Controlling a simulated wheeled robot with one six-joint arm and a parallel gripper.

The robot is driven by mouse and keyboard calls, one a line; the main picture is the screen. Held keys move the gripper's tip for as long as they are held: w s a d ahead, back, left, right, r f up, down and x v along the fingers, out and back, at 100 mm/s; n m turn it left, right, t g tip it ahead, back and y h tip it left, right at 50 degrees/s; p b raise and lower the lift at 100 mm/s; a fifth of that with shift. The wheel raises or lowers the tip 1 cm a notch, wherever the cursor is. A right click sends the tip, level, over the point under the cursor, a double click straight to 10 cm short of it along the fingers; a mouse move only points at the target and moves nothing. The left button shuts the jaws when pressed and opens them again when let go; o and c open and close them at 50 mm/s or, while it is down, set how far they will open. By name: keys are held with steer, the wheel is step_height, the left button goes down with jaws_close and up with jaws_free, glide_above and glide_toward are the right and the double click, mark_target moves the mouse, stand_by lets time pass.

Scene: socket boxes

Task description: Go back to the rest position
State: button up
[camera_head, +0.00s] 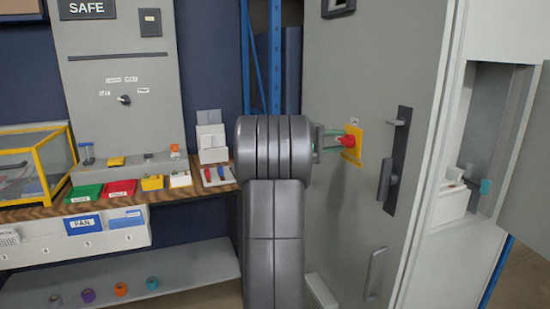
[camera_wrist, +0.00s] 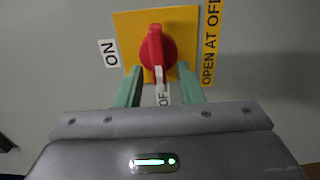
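A red rotary switch (camera_wrist: 156,48) sits on a yellow plate (camera_wrist: 183,22) on the grey cabinet door. Its handle stands upright in the wrist view, with the white tip pointing down toward a partly hidden label that starts "OF". An "ON" label (camera_wrist: 109,53) is left of the plate. The switch also shows in the head view (camera_head: 347,144). My gripper (camera_wrist: 162,74) is open, its two green fingers apart on either side of the handle's lower end. No contact with the handle is visible. In the head view my gripper (camera_head: 340,146) points right at the switch, partly hidden by my arm.
A black door handle (camera_head: 391,165) is right of the switch, and an open compartment (camera_head: 485,135) lies beyond it. A workbench (camera_head: 45,211) with coloured boxes and a yellow-framed case (camera_head: 62,150) stands at left. A low shelf (camera_head: 190,266) holds several coloured rings.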

steer(key=shift+a, duration=0.1)
steer(key=v, duration=1.4)
steer(key=x, duration=1.4)
steer(key=shift+d, duration=0.2)
steer(key=shift+a+r+m+b, duration=0.15)
steer(key=shift+m+b, duration=0.25)
steer(key=shift+m, duration=0.6)
steer(key=shift+s+r+m, duration=0.1)
steer(key=shift+r+m, duration=0.1)
steer(key=shift+m, duration=1.4)
